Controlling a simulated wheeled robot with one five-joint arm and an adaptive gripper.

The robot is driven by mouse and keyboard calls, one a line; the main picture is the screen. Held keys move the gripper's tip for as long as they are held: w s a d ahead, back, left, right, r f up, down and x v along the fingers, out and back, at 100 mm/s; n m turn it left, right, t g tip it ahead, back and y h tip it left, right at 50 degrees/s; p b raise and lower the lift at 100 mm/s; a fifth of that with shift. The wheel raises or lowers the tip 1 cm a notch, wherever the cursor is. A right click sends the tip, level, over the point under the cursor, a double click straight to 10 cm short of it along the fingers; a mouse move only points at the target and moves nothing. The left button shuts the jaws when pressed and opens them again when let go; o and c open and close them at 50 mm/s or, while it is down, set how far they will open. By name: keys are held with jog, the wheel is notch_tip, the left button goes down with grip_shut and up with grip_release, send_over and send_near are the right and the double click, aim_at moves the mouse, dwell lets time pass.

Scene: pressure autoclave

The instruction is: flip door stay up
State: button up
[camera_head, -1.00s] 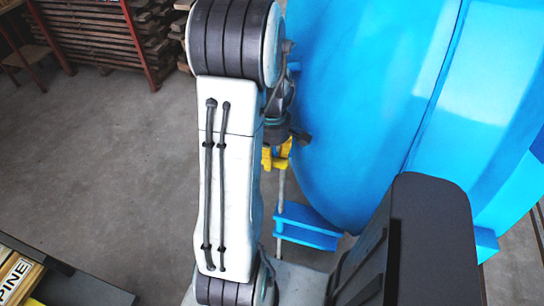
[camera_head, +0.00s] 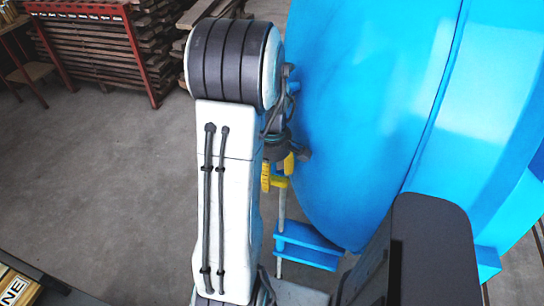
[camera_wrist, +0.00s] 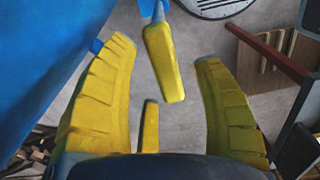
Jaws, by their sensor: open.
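The door stay appears as a thin grey rod (camera_head: 281,222) beside the large blue door (camera_head: 350,110) in the head view, with yellow near its upper end. In the wrist view a yellow grip (camera_wrist: 163,62), seemingly the stay's, hangs from a blue-grey piece at the top. My gripper (camera_wrist: 163,52) has its two ridged yellow fingers spread wide on either side of this grip, with gaps visible on both sides. A shorter yellow piece stands below the grip; I cannot tell what it is. In the head view my gripper (camera_head: 277,173) is mostly hidden behind my arm.
A blue bracket (camera_head: 307,246) sits low beside the rod. The blue door fills the left of the wrist view. A red rack with stacked boards (camera_head: 92,40) stands at the back left. Grey floor (camera_head: 95,170) to the left is open. A dark table edge is at bottom left.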

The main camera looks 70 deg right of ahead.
notch_tip(320, 180, up, 11)
jog(key=shift+r, duration=0.15)
dwell(0.4)
dwell(0.6)
